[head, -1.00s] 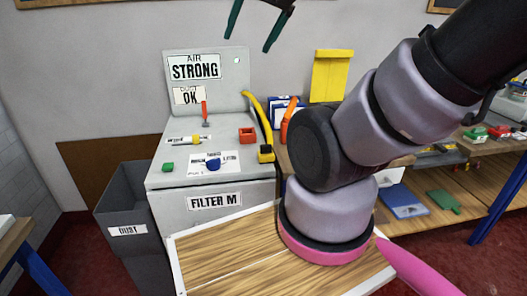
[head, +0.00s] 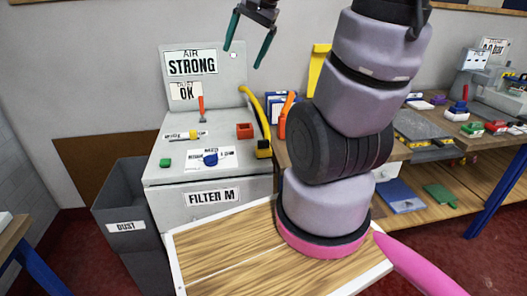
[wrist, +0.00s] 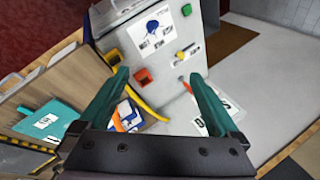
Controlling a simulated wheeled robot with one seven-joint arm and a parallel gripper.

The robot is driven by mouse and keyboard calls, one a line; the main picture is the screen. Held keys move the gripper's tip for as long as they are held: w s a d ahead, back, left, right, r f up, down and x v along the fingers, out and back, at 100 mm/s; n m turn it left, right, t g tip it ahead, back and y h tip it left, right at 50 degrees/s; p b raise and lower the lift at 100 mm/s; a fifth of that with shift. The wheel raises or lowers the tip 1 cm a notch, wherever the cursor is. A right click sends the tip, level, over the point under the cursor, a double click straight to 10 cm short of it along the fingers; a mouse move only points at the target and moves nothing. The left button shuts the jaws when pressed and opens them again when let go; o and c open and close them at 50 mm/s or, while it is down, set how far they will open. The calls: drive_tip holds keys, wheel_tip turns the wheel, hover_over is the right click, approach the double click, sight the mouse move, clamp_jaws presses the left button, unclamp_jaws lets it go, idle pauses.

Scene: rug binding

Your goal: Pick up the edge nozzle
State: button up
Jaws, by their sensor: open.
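My gripper (head: 243,58) is open and empty, high in front of the wall above the grey filter cabinet (head: 165,180). In the wrist view, its two teal fingers (wrist: 158,76) stand wide apart, with nothing between them. No part is clearly marked as the edge nozzle, and I cannot tell which it is. An orange upright piece (head: 283,120) stands just right of the cabinet, beside a curved yellow hose (head: 255,108). The hose runs down to a yellow and black block (head: 263,149) at the cabinet's right edge. The orange piece also shows in the wrist view (wrist: 126,112).
The cabinet top carries a red box (head: 245,131), a blue knob (head: 211,159), a green button (head: 165,162) and a red lever (head: 201,108). A grey dust bin (head: 122,200) stands left. A workbench with several small parts lies right, partly behind my arm.

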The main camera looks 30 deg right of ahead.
drive_tip(key=w+d+f+m+g, duration=0.2)
drive_tip(key=w+d+f+m, duration=0.35)
drive_tip(key=f, duration=0.35)
drive_tip(key=m+g+y, duration=0.1)
drive_tip(key=m+y, duration=0.1)
drive_tip(key=m, duration=0.5)
approach(260, 148)
drive_tip(key=shift+n, duration=0.25)
drive_tip(key=f, duration=0.1)
drive_tip(key=w+f, duration=0.1)
drive_tip(key=a+f, duration=0.1)
drive_tip(key=f, duration=0.1)
drive_tip(key=shift+w, duration=0.25)
drive_tip(key=shift+x, duration=3.15)
clamp_jaws()
